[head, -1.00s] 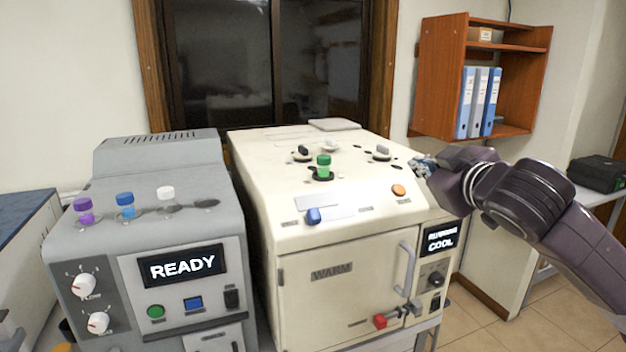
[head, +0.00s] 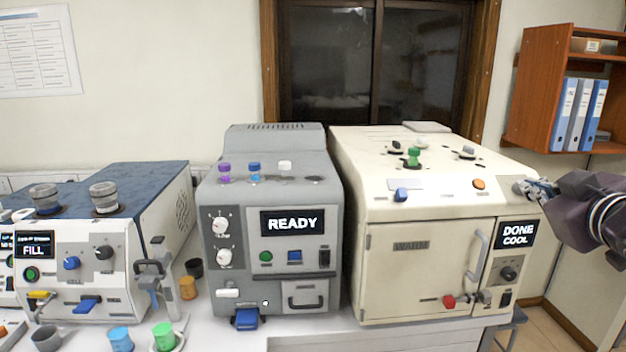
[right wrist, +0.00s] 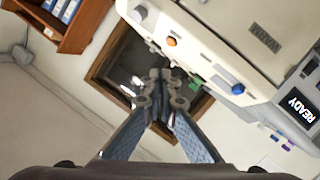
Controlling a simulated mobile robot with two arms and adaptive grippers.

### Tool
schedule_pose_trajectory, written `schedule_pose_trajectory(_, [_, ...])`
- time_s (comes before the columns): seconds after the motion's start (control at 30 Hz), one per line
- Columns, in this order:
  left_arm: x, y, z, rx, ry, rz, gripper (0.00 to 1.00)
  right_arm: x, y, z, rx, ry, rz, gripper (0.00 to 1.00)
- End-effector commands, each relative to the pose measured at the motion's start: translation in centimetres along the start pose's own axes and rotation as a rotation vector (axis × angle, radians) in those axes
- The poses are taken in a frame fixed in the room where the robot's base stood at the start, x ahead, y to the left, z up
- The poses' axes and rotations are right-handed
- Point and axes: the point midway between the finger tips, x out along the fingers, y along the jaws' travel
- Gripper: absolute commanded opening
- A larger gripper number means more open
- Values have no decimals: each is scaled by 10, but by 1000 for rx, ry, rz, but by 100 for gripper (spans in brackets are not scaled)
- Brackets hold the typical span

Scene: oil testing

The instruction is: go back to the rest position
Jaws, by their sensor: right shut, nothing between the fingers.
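My right gripper (head: 536,188) is at the right side of the head view, beside the upper right edge of the cream machine (head: 400,262). In the right wrist view my right gripper (right wrist: 160,88) has its fingertips together with nothing between them. The cream machine's display (head: 516,234) reads DONE COOL, and its door is shut. My left gripper is not in view.
A grey machine (head: 323,258) with a READY display stands in the middle. A white and blue machine (head: 90,258) showing FILL is at the left. Small cups, one blue (head: 120,340) and one green (head: 164,336), sit on the front bench. A wall shelf (head: 530,90) holds binders.

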Motion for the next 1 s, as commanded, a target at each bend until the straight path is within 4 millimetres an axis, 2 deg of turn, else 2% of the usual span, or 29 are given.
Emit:
schedule_pose_trajectory(0.07, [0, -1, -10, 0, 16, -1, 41, 4, -13, 8, -1, -12, -20, 0])
schedule_pose_trajectory(0.37, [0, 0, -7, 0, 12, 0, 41, 17, -67, 42, -6, -65, -98, 0])
schedule_pose_trajectory(0.57, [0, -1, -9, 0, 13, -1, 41, 22, -119, 79, 1, -121, -171, 0])
schedule_pose_trajectory(0.67, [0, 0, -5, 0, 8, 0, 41, 20, -154, 106, 9, -164, -220, 0])
schedule_pose_trajectory(0.77, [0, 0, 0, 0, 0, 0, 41, 13, -200, 142, 29, -223, -282, 0])
schedule_pose_trajectory(0.87, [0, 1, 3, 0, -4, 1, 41, -3, -246, 183, 58, -298, -344, 0])
schedule_pose_trajectory(1.0, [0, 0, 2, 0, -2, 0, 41, -37, -302, 239, 105, -412, -414, 0])
